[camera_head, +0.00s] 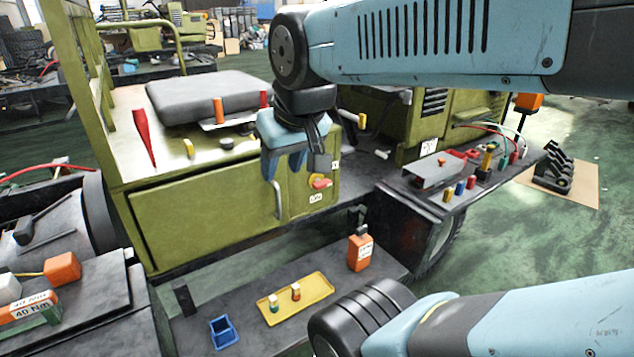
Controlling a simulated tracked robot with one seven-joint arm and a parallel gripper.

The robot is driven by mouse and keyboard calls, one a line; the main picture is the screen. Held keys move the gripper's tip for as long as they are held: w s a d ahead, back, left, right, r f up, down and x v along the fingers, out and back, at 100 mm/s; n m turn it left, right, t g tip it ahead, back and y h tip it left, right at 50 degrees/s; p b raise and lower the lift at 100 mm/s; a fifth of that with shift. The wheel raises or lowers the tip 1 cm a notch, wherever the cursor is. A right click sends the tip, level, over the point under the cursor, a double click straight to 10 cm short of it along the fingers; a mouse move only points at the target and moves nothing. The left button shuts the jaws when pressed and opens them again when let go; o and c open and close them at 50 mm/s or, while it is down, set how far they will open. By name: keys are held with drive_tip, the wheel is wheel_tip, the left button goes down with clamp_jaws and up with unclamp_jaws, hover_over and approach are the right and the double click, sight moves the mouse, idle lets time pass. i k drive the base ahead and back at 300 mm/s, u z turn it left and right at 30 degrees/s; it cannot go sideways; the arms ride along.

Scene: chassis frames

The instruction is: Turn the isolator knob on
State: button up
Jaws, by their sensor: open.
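The isolator knob (320,183) is a small red handle on a yellow round plate. It sits on the right part of the green chassis side panel, with a small white label (316,198) below it. My gripper (285,168) hangs in front of the panel, pointing down, just up and left of the knob in the picture. The knob shows clear of the fingers. I cannot tell how far the gripper stands from the panel in depth. The knob's exact on/off setting is too small to read.
A curved handle (279,200) sticks out of the panel left of the knob. Below are a yellow tray (318,284) with small parts, a blue bin (224,332) and an orange bottle (360,250). A shelf of tools and fuses lies right. A black seat (205,97) is on top.

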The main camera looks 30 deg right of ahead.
sight(318, 184)
drive_tip(key=z, duration=0.15)
drive_tip(key=k, duration=0.6)
drive_tip(key=z, duration=1.45)
drive_tip(key=i, duration=0.5)
drive_tip(key=u, duration=0.05)
drive_tip(key=k, duration=0.5)
drive_tip(key=z, duration=0.1)
